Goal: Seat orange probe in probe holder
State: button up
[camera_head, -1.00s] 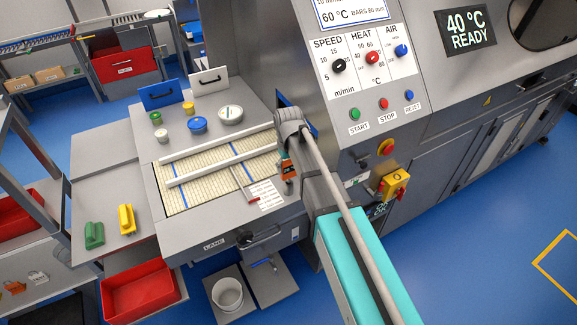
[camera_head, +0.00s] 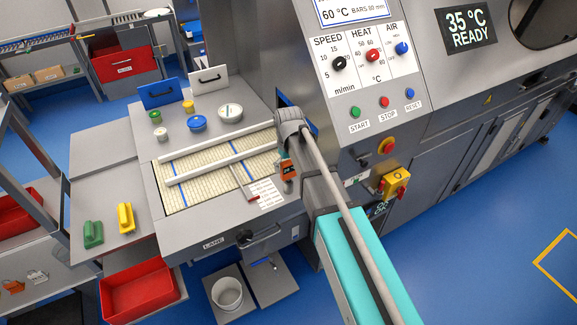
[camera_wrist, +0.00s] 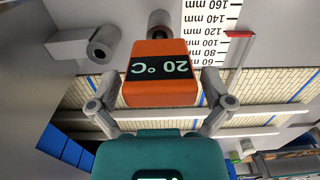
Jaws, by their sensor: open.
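The orange probe (camera_wrist: 160,75) shows in the wrist view as a tapered block with a dark face reading 20 °C. In the head view the orange probe (camera_head: 288,170) is at the right end of the grey worktable, beside the machine. My gripper (camera_wrist: 157,82) is open, with one finger on each side of the probe; whether the fingers touch it I cannot tell. In the head view my gripper (camera_head: 288,152) is mostly hidden by my arm. A grey tube with a dark hole (camera_wrist: 160,22) is just beyond the probe; whether it is the probe holder I cannot tell.
A second grey tube (camera_wrist: 100,48) lies nearby. White rails (camera_head: 225,163) cross the beige slatted belt (camera_head: 190,194). A printed scale (camera_head: 266,195) is left of the probe. Small tubs, including a blue one (camera_head: 197,123), stand behind. The machine panel (camera_head: 375,110) rises at right.

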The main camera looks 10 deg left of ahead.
jog(key=shift+r, duration=0.15)
notch_tip(320, 180, up, 12)
jog(key=p, duration=1.2)
jog(key=w+d+f+b, duration=0.1)
jog(key=w+d+f, duration=0.1)
jog(key=w+d, duration=0.3)
jog(key=shift+w+d+b, duration=0.3)
jog(key=shift+w+b, duration=0.05)
jog(key=shift+w, duration=0.1)
dwell(0.6)
jog(key=s+d+f+m+b, duration=0.3)
jog(key=s+d+f+b, duration=0.4)
jog(key=s+d, duration=0.2)
jog(key=s+d+f+m+b, duration=0.4)
jog(key=s+d+f+b, duration=0.3)
jog(key=s+d, duration=0.3)
jog(key=shift+s+d+f, duration=0.2)
jog(key=shift+s+d, duration=0.05)
jog(key=shift+d, duration=0.65)
